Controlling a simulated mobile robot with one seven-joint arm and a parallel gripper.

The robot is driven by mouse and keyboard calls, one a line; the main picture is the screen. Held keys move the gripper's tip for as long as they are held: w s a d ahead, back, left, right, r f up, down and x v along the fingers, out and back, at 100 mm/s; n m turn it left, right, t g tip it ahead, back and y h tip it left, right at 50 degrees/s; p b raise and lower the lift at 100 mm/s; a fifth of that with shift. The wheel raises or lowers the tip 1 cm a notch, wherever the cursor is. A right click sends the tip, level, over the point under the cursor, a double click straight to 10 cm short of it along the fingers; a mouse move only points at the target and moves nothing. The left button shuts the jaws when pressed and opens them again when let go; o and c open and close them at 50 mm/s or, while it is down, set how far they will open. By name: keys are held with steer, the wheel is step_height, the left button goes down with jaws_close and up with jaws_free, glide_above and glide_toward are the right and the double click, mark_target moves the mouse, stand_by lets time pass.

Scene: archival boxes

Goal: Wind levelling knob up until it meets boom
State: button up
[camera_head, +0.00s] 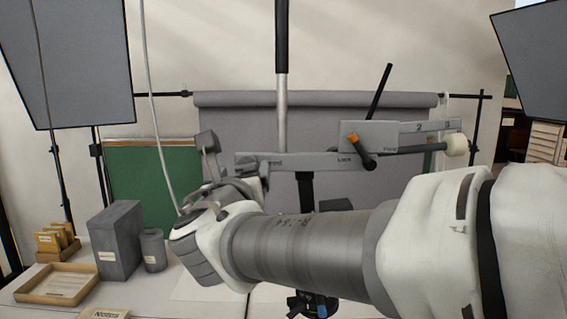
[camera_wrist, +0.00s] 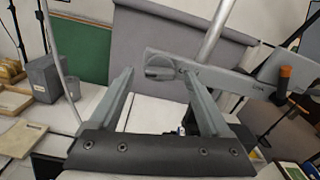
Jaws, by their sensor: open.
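The boom (camera_head: 300,160) is a grey bar running across the middle, with printed labels such as "Lock". It also shows in the wrist view (camera_wrist: 235,80), its rounded left end near the space between my fingertips. A lever with an orange end (camera_head: 355,140) and a pale round knob (camera_head: 456,145) sit on the boom's right part. I cannot tell which part is the levelling knob; my arm hides much below the boom. My gripper (camera_head: 236,162) is open at the boom's left end. In the wrist view its fingers (camera_wrist: 158,78) are apart, with nothing clearly held; contact cannot be told.
A dark grey box (camera_head: 116,240), a grey cylinder (camera_head: 153,250) and a shallow wooden tray (camera_head: 58,284) stand on the white table at left. A thin pale cord hangs left of my gripper. An upright pole (camera_head: 281,110) rises behind the boom. Grey panels stand at both sides.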

mark_target(245, 167)
steer(key=shift+w, duration=1.8)
jaws_close()
